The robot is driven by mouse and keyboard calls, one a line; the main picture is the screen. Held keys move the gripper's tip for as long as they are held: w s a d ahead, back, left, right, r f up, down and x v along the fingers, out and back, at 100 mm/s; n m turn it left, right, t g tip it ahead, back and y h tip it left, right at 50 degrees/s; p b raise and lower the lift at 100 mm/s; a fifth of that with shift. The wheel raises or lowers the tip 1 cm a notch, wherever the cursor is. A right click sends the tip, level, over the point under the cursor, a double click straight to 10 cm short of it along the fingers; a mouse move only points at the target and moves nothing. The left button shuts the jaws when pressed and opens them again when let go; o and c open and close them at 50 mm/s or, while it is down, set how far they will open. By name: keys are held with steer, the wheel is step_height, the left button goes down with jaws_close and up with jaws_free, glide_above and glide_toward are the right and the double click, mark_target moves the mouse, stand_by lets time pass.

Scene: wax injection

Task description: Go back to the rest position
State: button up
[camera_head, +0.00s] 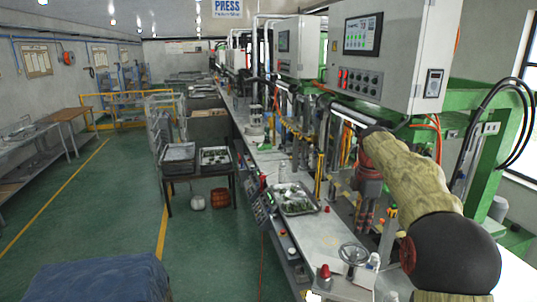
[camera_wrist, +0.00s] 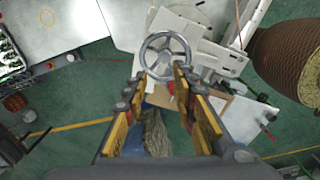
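My gripper (camera_wrist: 159,80) is in the wrist view. Its two fingers with yellow pads stand apart, with nothing held between them. A grey handwheel (camera_wrist: 148,58) shows just past the fingertips in that view; I cannot tell the distance to it. In the head view my arm, in a tan sleeve, reaches in from the lower right and bends down over the bench beside the machine. The gripper end is hard to make out there. The handwheel (camera_head: 354,254) stands at the near end of the bench in the head view.
A metal tray of parts (camera_head: 293,198) lies on the bench, left of my arm. A control cabinet (camera_head: 385,50) hangs close above the arm. A red-capped item (camera_head: 325,272) stands beside the handwheel. A dark side table (camera_head: 205,172) bears trays. The green floor at left is open.

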steer(key=f+m, duration=0.2)
steer(key=m, duration=0.1)
steer(key=s+f+m, duration=0.1)
steer(key=f+m, duration=0.1)
steer(key=f, duration=0.1)
steer(key=shift+a+m, duration=0.1)
steer(key=shift+m, duration=0.3)
steer(key=s+f+m, duration=0.1)
steer(key=s+a+m+b, duration=0.1)
steer(key=s+f+m+b, duration=0.1)
steer(key=s, duration=0.1)
steer(key=shift+a+f+m, duration=0.25)
steer(key=shift+f+m, duration=0.1)
steer(key=shift+m, duration=0.05)
steer(key=s+a+f+m+t+b, duration=0.1)
steer(key=s+a+f+m+b, duration=0.1)
steer(key=s+a+f+b, duration=0.2)
steer(key=s+a+f+m+t+b, duration=0.2)
steer(key=s+f+b, duration=0.9)
steer(key=s, duration=0.7)
steer(key=s+a+f+m+t+b, duration=0.2)
steer(key=s+a+f+b, duration=0.4)
steer(key=s+b, duration=0.5)
step_height(320, 180, down, 2)
steer(key=shift+s+f+m+b, duration=0.1)
steer(key=shift+s+m+b, duration=0.3)
steer(key=shift+m, duration=0.5)
